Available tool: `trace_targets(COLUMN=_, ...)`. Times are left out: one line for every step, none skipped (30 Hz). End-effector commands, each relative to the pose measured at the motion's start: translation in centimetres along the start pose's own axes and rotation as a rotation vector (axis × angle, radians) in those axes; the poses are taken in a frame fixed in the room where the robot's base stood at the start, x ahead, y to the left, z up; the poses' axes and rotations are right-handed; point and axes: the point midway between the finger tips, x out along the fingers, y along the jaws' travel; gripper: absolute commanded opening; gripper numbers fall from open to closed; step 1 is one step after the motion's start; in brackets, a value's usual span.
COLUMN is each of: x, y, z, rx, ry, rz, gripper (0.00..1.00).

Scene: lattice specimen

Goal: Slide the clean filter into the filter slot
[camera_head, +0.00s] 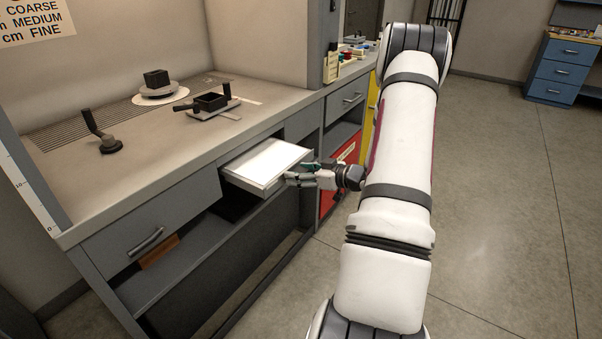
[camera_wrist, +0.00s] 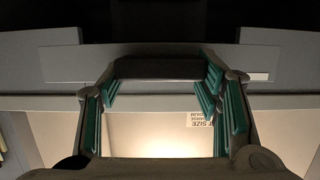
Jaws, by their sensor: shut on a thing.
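The clean filter (camera_head: 266,160) is a flat, white-topped panel with a grey frame. In the head view it juts out of the filter slot (camera_head: 238,203), the gap under the counter between two grey drawer fronts. It lies about level, its far end hidden under the counter edge. My gripper (camera_head: 292,179) is at its front edge, shut on it. In the wrist view, my green-padded fingers (camera_wrist: 158,88) stand either side of a dark bar (camera_wrist: 158,68) on a grey front face (camera_wrist: 70,64). How far in the filter sits is hidden.
The counter (camera_head: 170,148) above holds a dark crank (camera_head: 100,132), a small box fixture (camera_head: 210,103) and a black block on a round plate (camera_head: 158,80). A closed drawer (camera_head: 150,228) is at left. A red panel (camera_head: 335,182) is at right.

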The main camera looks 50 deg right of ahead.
Motion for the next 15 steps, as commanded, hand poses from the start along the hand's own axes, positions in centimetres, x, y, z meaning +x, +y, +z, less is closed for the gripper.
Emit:
trace_targets(x=0.3, y=0.0, z=-0.2, rx=-0.001, ry=0.002, rz=-0.001, gripper=0.20)
trace_targets(x=0.4, y=0.0, z=-0.2, rx=-0.002, ry=0.002, rz=-0.001, gripper=0.20)
trace_targets(x=0.6, y=0.0, z=-0.3, rx=-0.002, ry=0.002, rz=-0.002, gripper=0.20)
trace_targets(x=0.7, y=0.0, z=-0.3, rx=-0.002, ry=0.002, rz=-0.002, gripper=0.20)
trace_targets(x=0.9, y=0.0, z=-0.3, rx=-0.002, ry=0.002, rz=-0.002, gripper=0.20)
trace_targets(x=1.1, y=0.0, z=-0.4, rx=-0.002, ry=0.002, rz=-0.002, gripper=0.20)
trace_targets(x=1.2, y=0.0, z=-0.4, rx=-0.002, ry=0.002, rz=-0.002, gripper=0.20)
trace_targets(x=1.4, y=0.0, z=-0.5, rx=-0.002, ry=0.001, rz=-0.002, gripper=0.20)
trace_targets(x=1.6, y=0.0, z=-0.5, rx=-0.002, ry=0.001, rz=-0.002, gripper=0.20)
trace_targets(x=1.8, y=0.0, z=-0.6, rx=-0.002, ry=0.001, rz=-0.001, gripper=0.20)
trace_targets(x=1.9, y=0.0, z=-0.6, rx=-0.002, ry=0.001, rz=-0.001, gripper=0.20)
trace_targets(x=2.1, y=0.0, z=-0.7, rx=-0.001, ry=0.001, rz=-0.001, gripper=0.20)
trace_targets(x=2.3, y=0.0, z=-0.7, rx=-0.001, ry=0.001, rz=-0.001, gripper=0.20)
trace_targets(x=2.4, y=0.0, z=-0.7, rx=-0.001, ry=0.001, rz=-0.001, gripper=0.20)
trace_targets(x=2.6, y=0.0, z=-0.8, rx=-0.002, ry=0.001, rz=-0.001, gripper=0.20)
